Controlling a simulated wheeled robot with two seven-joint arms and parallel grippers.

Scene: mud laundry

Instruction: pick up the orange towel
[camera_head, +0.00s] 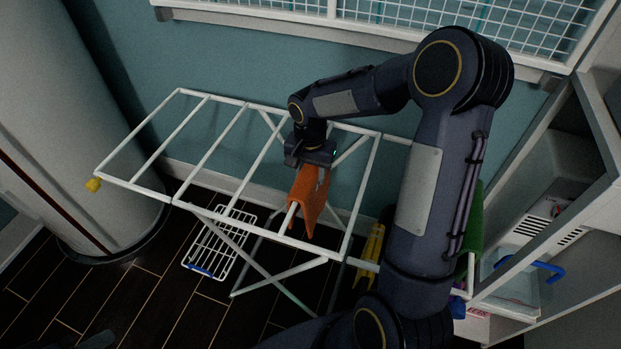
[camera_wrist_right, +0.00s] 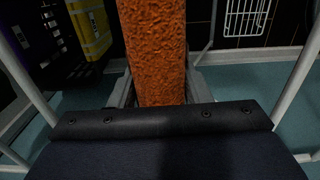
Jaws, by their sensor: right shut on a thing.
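The orange towel (camera_head: 308,200) hangs over a white bar of the drying rack (camera_head: 222,187) in the head view. My right gripper (camera_head: 312,170) comes down on the towel's top from above and is shut on it. In the right wrist view the towel (camera_wrist_right: 158,55) runs up from between the gripper's fingers (camera_wrist_right: 160,92) and fills the middle. The fingertips are mostly hidden behind the towel. I cannot tell whether the towel still rests on the bar. My left gripper is not in view.
A white wire basket (camera_head: 220,242) sits low under the rack. A yellow object (camera_head: 371,250) stands right of the rack; a green cloth (camera_head: 474,222) hangs farther right. White shelving (camera_head: 600,150) stands at the right, a large pale cylinder (camera_head: 70,120) at the left. Dark floor shows in front.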

